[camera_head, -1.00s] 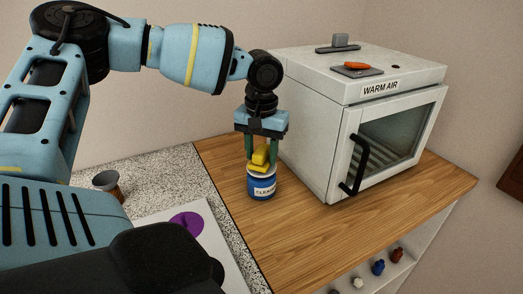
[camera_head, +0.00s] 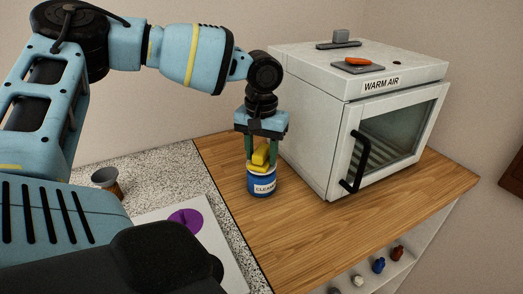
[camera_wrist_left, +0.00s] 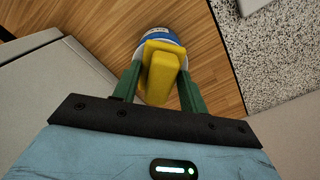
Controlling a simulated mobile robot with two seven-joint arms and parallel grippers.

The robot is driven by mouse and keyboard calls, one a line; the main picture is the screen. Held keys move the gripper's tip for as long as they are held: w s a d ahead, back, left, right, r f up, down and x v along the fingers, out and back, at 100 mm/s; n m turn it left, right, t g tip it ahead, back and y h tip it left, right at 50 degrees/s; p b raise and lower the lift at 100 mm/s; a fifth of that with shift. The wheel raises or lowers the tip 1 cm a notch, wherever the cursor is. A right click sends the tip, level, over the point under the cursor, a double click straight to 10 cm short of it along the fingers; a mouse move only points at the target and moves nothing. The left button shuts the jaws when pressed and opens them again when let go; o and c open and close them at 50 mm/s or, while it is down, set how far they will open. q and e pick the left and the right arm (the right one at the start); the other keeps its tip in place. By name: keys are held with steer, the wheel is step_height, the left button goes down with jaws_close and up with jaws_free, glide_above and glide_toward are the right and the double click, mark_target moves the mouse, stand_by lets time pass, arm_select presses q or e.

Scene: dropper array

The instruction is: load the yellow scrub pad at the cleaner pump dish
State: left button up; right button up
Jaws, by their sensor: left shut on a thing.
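The yellow scrub pad (camera_head: 261,155) is between the green fingers of my left gripper (camera_head: 261,160), which is shut on it. In the left wrist view the pad (camera_wrist_left: 161,72) also shows between the two fingers (camera_wrist_left: 158,90). The blue cleaner pump (camera_head: 262,183), labelled as cleaner, stands upright on the wooden counter directly under the pad. The pad is at the pump's pale top dish and looks to be touching it; the exact contact is hidden. In the left wrist view the pump (camera_wrist_left: 160,33) is partly covered by the pad. My right gripper is not in view.
A white warm air cabinet (camera_head: 310,130) with a black door handle stands close to the right of my gripper. A speckled counter (camera_head: 150,180) at left bears a small cup (camera_head: 106,180) and a white board with a purple disc (camera_head: 186,221). Wooden counter (camera_head: 330,240) in front is clear.

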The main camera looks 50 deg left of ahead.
mark_target(261, 150)
arm_select(q)
steer(key=shift+f, duration=0.55)
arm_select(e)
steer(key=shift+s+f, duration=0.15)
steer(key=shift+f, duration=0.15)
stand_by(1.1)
